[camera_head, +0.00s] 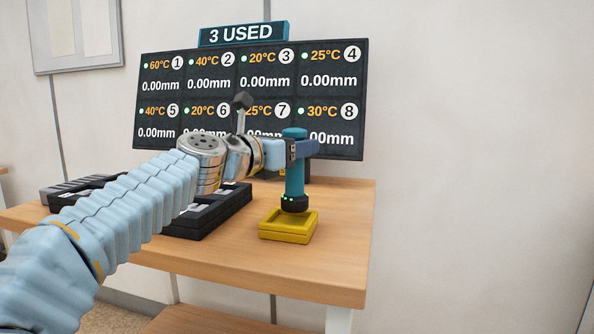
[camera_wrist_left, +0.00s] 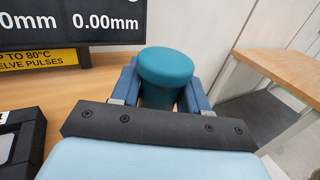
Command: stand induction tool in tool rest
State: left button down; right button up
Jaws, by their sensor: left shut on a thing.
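The induction tool (camera_head: 295,180) is a teal upright cylinder with a wider teal cap and a black lower end with small green lights. My left gripper (camera_head: 303,149) is shut on it just below the cap. In the left wrist view the teal cap (camera_wrist_left: 168,66) stands between the two blue fingers (camera_wrist_left: 163,92); the tool's lower part is hidden there. The yellow square tool rest (camera_head: 288,237) lies on the table, and the tool's black end overlaps its back edge in the head view. I cannot tell whether they touch. My right gripper is not in view.
A dark display board (camera_head: 250,93) with several temperature and millimetre readings stands behind, under a "3 USED" sign (camera_head: 243,34). Black trays (camera_head: 205,218) lie on the wooden table (camera_head: 330,265) left of the rest, partly behind my arm. The table right of the rest is clear.

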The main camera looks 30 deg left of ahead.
aim_at(297, 162)
pick_arm(q)
jog(key=shift+f, duration=1.3)
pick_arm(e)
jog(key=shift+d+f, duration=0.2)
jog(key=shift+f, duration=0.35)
pick_arm(q)
jog(key=c, duration=1)
grip_release()
jog(key=shift+f, duration=0.1)
jog(key=shift+o, duration=1.3)
jog(key=shift+w+f, duration=0.1)
jog(key=shift+o, duration=0.9)
jog(key=shift+r, duration=0.2)
jog(key=shift+f+b, duration=0.25)
jog(key=shift+b, duration=0.25)
jog(key=v, duration=1.4)
jog(key=shift+d+r+b, duration=0.35)
jog(key=shift+r+b, duration=0.05)
jog(key=shift+b, duration=0.05)
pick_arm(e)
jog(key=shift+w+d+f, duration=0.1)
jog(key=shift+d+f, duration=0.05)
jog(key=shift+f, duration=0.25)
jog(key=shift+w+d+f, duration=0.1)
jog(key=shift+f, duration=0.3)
